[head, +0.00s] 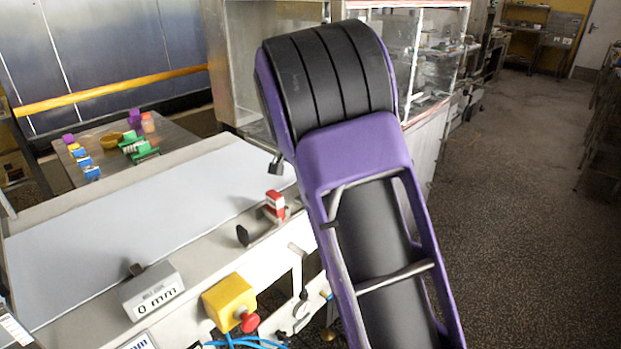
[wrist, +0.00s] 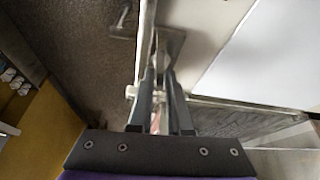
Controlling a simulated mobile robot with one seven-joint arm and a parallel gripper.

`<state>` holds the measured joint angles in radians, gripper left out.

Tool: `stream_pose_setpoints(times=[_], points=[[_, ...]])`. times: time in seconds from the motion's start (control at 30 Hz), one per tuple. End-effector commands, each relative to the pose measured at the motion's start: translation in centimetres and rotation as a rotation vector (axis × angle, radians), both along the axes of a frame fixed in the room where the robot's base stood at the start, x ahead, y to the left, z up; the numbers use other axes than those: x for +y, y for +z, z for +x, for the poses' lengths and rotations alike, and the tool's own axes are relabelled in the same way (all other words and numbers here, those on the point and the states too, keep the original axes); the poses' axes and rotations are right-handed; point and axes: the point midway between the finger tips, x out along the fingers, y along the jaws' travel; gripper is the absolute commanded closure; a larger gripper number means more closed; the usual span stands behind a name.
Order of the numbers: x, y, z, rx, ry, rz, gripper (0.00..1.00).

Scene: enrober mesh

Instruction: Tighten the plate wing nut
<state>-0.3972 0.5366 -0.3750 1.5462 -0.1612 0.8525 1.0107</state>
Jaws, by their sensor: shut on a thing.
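In the wrist view, my gripper (wrist: 161,75) reaches down at the side edge of the machine, its two dark fingers close together. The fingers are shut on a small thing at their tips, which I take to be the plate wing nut. The fingers hide most of it, so its wing angle does not show. A grey metal plate or bracket (wrist: 172,42) lies right by the fingertips. In the head view, my raised arm covers the gripper and the place where it grips.
The white belt (head: 150,225) lies left of my arm. A side table (head: 110,180) holds small coloured items. Floor is open right.

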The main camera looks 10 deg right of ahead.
Motion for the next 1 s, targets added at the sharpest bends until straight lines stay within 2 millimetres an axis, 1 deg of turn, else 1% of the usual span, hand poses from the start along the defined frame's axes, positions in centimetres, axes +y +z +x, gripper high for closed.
stream_pose_setpoints(times=[0.4,0.87,0.9,0.97,1.0], points=[[0.05,0.02,0.04,0.001,-0.121,0.000,1.00],[0.04,-0.02,0.04,0.001,-0.135,0.001,1.00],[0.04,-0.02,0.04,0.001,-0.135,0.001,0.83],[0.04,-0.02,0.04,0.001,-0.134,0.000,0.72],[0.04,-0.02,0.04,0.001,-0.134,0.000,0.65]])
